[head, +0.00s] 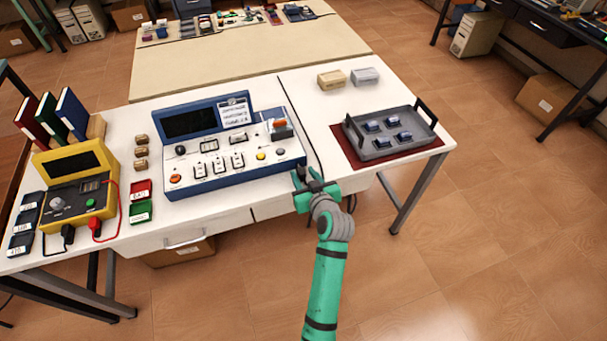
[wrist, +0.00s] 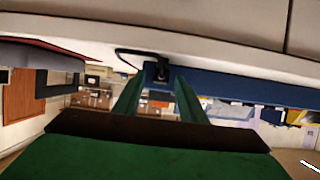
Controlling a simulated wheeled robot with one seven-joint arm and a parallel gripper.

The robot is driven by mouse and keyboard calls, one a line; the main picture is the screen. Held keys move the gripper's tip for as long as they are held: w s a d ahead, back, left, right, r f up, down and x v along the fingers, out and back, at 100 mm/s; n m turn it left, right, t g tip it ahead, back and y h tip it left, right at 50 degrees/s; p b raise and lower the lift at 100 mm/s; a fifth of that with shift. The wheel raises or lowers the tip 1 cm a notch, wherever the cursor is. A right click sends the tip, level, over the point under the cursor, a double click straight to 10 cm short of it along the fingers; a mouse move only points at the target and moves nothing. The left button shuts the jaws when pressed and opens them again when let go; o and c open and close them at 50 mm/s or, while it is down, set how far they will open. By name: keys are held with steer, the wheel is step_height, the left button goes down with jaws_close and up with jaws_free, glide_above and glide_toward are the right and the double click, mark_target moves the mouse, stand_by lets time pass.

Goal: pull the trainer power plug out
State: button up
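The trainer (head: 228,181) is a blue-framed console with a pale control panel and a dark screen, on the white table. Its blue side also shows in the wrist view (wrist: 225,84). The black power plug (wrist: 160,73) sits against the blue side in the wrist view, with a black cable (wrist: 128,52) curving away to the left. My gripper (head: 313,183) is at the trainer's front right corner. In the wrist view its two green fingers (wrist: 161,82) are apart, with the plug showing between their tips. I cannot tell how deep the plug lies between them. In the head view the plug is hidden.
A grey tray (head: 380,153) with small blue parts lies on a dark red mat (head: 347,150) to the right. A yellow meter (head: 75,182) stands at the left. The tabletop is close to my gripper.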

steer(key=v, duration=1)
steer(key=shift+s+d+r, duration=0.2)
steer(key=shift+s, duration=0.1)
steer(key=shift+s+a, duration=0.1)
steer(key=shift+a, duration=0.05)
steer(key=s+f+m+h, duration=0.2)
steer(key=s+f, duration=0.3)
steer(key=s, duration=0.4)
steer(key=s+f+m+h, duration=0.2)
steer(key=s+f, duration=0.2)
steer(key=s, duration=0.4)
steer(key=s+a+r+t, duration=0.1)
steer(key=s+a+r, duration=0.1)
steer(key=s, duration=0.7)
steer(key=s+a+r+t, duration=0.1)
steer(key=s+r, duration=0.4)
steer(key=s, duration=0.5)
steer(key=shift+a+r+t, duration=0.2)
steer(key=shift+a+t, duration=0.1)
steer(key=shift+a, duration=0.1)
